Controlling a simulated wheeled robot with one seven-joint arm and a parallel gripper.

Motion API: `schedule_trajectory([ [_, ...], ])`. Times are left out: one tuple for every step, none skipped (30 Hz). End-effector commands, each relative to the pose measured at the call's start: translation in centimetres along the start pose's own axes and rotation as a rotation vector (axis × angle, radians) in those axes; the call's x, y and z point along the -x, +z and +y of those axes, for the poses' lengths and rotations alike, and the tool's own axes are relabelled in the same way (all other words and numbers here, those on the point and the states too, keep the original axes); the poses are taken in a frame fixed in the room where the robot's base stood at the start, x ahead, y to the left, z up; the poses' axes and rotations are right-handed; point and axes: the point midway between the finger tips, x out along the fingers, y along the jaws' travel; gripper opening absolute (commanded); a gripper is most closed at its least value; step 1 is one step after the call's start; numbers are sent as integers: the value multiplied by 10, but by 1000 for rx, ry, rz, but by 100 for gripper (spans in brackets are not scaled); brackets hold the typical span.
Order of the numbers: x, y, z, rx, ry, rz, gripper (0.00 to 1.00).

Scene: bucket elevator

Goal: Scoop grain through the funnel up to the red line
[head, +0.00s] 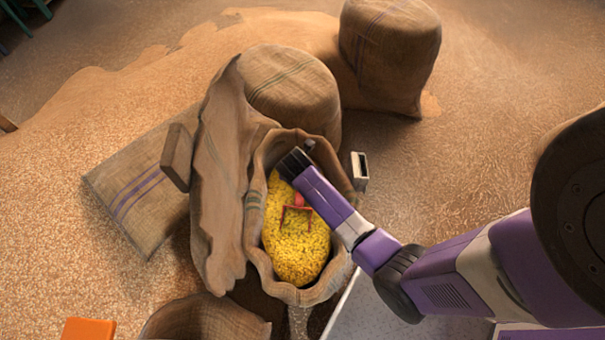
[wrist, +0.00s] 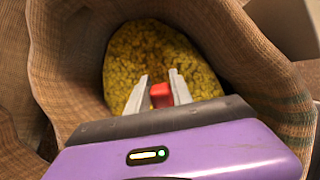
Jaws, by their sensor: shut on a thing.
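An open burlap sack (head: 262,245) holds yellow grain (head: 295,258), which also fills the middle of the wrist view (wrist: 125,60). A red scoop (head: 296,212) is in the sack, at the grain surface. Its red handle (wrist: 160,96) sits between the two grey fingers of my gripper (wrist: 159,80). My gripper (head: 294,172) is shut on the handle, reaching into the sack mouth from the upper right. Its fingers are mostly hidden in the head view. Whether the scoop holds grain cannot be told. I see no funnel or red line.
Closed burlap sacks (head: 290,95) and (head: 390,50) stand behind, and another sack (head: 135,200) lies to the left. A small grey box (head: 359,166) is right of the open sack. An orange object (head: 88,329) and a white surface (head: 370,315) are at the front.

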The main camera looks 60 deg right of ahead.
Motion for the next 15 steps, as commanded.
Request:
schedule_trajectory([
  [-1, 14, 0, -10, 3, 37, 0],
  [-4, 16, 1, -9, 4, 65, 0],
  [-7, 17, 1, -9, 3, 104, 0],
  [-9, 18, 1, -9, 3, 133, 0],
  [-8, 19, 1, -6, 5, 158, 0],
  [0, 19, 1, -3, 4, 165, 0],
  [2, 20, 1, -3, 4, 171, 0],
  [4, 21, 1, -3, 3, 177, 0],
  [6, 23, 0, -3, 3, 185, 0],
  [8, 24, 0, -3, 3, 192, 0],
  [9, 26, 1, -3, 3, 198, 0],
  [11, 27, 1, -3, 3, 207, 0],
  [13, 28, 1, -3, 3, 213, 0],
  [14, 29, 1, -3, 3, 220, 0],
  [16, 31, 1, -3, 4, 229, 0],
])
